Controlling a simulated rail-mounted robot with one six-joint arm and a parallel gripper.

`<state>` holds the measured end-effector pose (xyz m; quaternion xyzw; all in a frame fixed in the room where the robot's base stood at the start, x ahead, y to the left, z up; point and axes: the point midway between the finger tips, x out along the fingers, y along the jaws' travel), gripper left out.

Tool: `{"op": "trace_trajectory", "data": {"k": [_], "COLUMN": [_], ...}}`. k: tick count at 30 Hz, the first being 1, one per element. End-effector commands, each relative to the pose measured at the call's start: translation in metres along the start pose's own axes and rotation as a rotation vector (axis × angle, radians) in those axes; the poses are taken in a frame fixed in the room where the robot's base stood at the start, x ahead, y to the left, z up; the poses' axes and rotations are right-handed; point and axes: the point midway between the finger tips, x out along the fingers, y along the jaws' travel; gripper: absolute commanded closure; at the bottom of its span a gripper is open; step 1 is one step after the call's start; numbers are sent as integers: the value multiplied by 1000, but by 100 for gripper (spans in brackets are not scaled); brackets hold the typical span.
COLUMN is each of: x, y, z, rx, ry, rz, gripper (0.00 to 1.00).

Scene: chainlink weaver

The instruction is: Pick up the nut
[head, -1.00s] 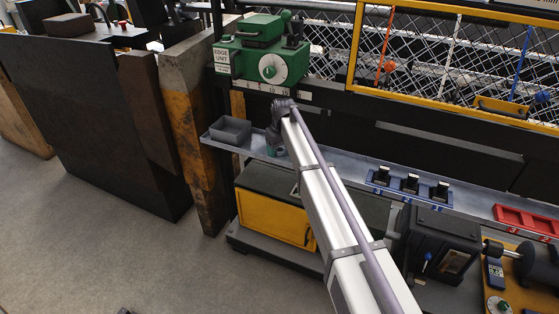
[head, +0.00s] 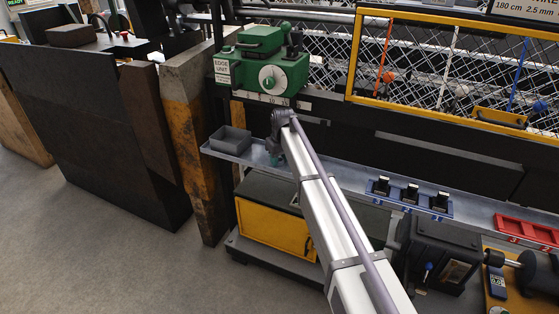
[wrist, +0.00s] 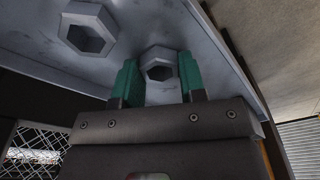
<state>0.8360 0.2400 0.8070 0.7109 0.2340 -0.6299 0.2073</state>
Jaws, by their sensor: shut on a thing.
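In the wrist view a grey hex nut (wrist: 158,66) lies between the two teal finger pads of my gripper (wrist: 159,82). My gripper is shut on this nut, close against a grey surface (wrist: 215,50). A second, larger-looking grey hex nut (wrist: 87,33) shows to the left of the fingers, apart from them. In the head view my gripper (head: 276,158) is low over the long grey shelf (head: 258,156), right of a small grey bin (head: 231,139). The nuts cannot be made out in the head view.
A green edge unit (head: 262,62) stands above the shelf. Further right are a blue holder (head: 408,195) with black pieces and a red tray (head: 527,228). A yellow box (head: 272,222) sits below. A yellow-framed mesh panel (head: 354,50) is behind.

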Motion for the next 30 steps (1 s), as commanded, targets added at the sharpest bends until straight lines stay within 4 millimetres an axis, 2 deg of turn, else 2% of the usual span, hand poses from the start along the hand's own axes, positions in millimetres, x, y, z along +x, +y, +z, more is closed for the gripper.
{"op": "trace_trajectory", "data": {"k": [7, 13, 15, 20, 27, 30], "x": [-18, -43, -37, -42, -52, -54], "y": [0, 0, -2, -7, -15, -17], "z": [-2, -3, 16, 58, 140, 162], "rx": [0, 0, 1, 2, 2, 1], "ry": [0, 0, 0, 0, 0, 0], "rz": [0, 0, 0, 0, 0, 0], "gripper": [87, 87, 87, 87, 87, 87]}}
